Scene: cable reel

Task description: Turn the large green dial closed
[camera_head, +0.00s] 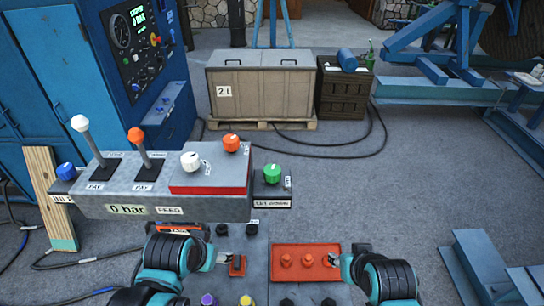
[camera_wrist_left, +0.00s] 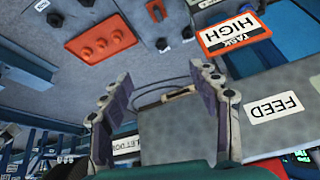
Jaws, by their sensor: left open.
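The green dial (camera_head: 272,173) sits on a small grey box at the right end of the control panel (camera_head: 180,207). My left gripper (camera_head: 222,258) is low in the head view, below the panel's front and apart from the dial. In the left wrist view the left gripper (camera_wrist_left: 160,78) has its two fingers spread with nothing held between them. I cannot make out the dial in that view. My right gripper (camera_head: 333,260) is beside the lower red plate, and its fingers are too small to judge.
The panel also carries a white knob (camera_head: 191,161), an orange knob (camera_head: 231,143), a blue knob (camera_head: 66,172) and two levers. A lower console has a red plate (camera_head: 306,274) with orange knobs. A wooden crate (camera_head: 262,95) stands behind. Floor right of the dial is clear.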

